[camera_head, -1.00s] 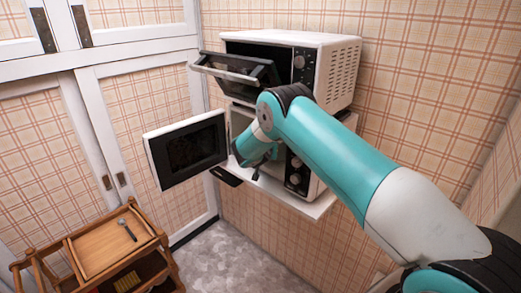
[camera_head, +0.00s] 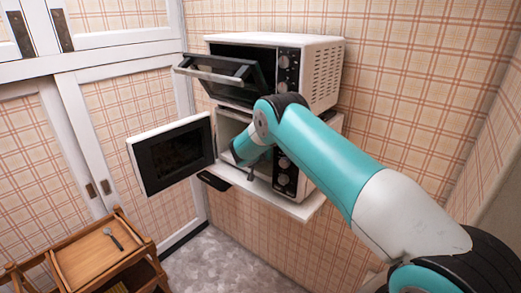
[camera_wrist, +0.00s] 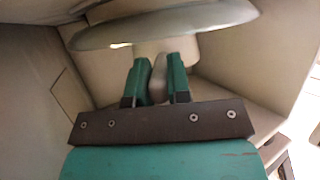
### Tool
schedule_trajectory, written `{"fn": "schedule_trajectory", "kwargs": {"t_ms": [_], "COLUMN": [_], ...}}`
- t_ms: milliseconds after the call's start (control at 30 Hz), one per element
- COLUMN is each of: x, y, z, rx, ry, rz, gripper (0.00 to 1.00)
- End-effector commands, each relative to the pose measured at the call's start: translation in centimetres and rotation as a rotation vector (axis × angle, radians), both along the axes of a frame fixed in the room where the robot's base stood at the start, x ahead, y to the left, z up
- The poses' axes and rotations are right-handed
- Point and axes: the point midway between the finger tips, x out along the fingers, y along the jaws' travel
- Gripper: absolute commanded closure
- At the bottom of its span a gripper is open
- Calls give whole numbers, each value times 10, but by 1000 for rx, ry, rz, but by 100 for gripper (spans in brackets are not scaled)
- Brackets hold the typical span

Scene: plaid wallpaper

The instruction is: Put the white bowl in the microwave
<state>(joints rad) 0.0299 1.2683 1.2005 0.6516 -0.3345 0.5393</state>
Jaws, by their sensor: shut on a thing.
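The microwave (camera_head: 286,176) is the lower appliance on the wall shelf, with its door (camera_head: 172,154) swung open to the left. My gripper (camera_wrist: 157,72) reaches inside it; in the head view my wrist hides the fingers. In the wrist view the two green fingers are closed on a pale piece (camera_wrist: 158,80), which looks like part of the white bowl. Above the fingers is a wide greyish disc (camera_wrist: 160,22) over a pale round part. I cannot tell whether the disc belongs to the bowl or the microwave.
A toaster oven (camera_head: 318,75) with its door (camera_head: 215,70) tilted open sits directly above the microwave. The microwave's side walls (camera_wrist: 285,50) are close around my gripper. A wooden cart (camera_head: 95,255) with a spoon (camera_head: 113,238) on it stands lower left. Grey floor (camera_head: 225,265) is clear beside it.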

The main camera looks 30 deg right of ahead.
Motion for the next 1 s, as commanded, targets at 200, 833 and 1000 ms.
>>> {"fn": "schedule_trajectory", "kwargs": {"t_ms": [200, 833, 1000], "x": [1, 0, 0], "y": [0, 0, 0], "z": [0, -5, -5], "rx": [-1, -1, -1], "ry": [-3, -2, -1], "rz": [0, 0, 0], "gripper": [100, 52, 52]}}
